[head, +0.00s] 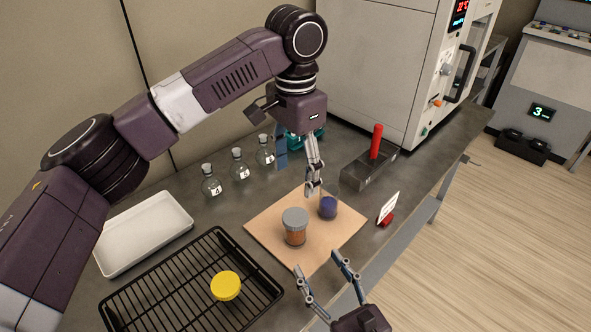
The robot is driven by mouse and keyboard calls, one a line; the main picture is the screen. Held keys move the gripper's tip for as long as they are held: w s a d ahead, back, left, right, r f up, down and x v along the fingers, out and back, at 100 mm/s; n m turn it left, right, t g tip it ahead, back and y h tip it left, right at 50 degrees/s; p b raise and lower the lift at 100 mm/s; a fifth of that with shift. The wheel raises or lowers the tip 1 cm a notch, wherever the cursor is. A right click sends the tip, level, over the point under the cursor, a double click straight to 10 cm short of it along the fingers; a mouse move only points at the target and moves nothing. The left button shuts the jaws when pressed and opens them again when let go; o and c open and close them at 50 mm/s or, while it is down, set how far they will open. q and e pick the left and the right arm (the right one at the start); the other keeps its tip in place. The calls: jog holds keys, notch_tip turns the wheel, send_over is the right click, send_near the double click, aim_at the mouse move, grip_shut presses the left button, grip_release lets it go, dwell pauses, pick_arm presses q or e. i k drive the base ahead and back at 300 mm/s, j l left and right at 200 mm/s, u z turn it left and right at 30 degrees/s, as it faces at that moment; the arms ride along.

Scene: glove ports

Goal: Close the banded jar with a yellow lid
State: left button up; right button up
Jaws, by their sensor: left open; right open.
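The yellow lid (226,285) lies on a black wire rack (150,299) at the lower left. A clear jar with dark blue contents (328,208) stands on the tan board (262,226) and shows no lid. A jar with a grey lid and orange-brown contents (295,230) stands left of and nearer than it. I cannot make out a band clearly on either jar. My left gripper (313,190) points down just left of and behind the clear jar; it is open and empty. My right gripper (317,264) is open and empty, at the board's near edge.
Several stoppered flasks (239,170) stand behind the board. A white tray (145,233) is at the left. A dark holder with a red-handled tool (370,165) and a small sign (388,209) are at the right. A large oven (385,60) stands at the back.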

aim_at(330, 194)
jog(key=k+l, duration=0.5)
jog(key=k, duration=0.2)
jog(key=k+l, duration=0.5)
jog(key=k, duration=0.15)
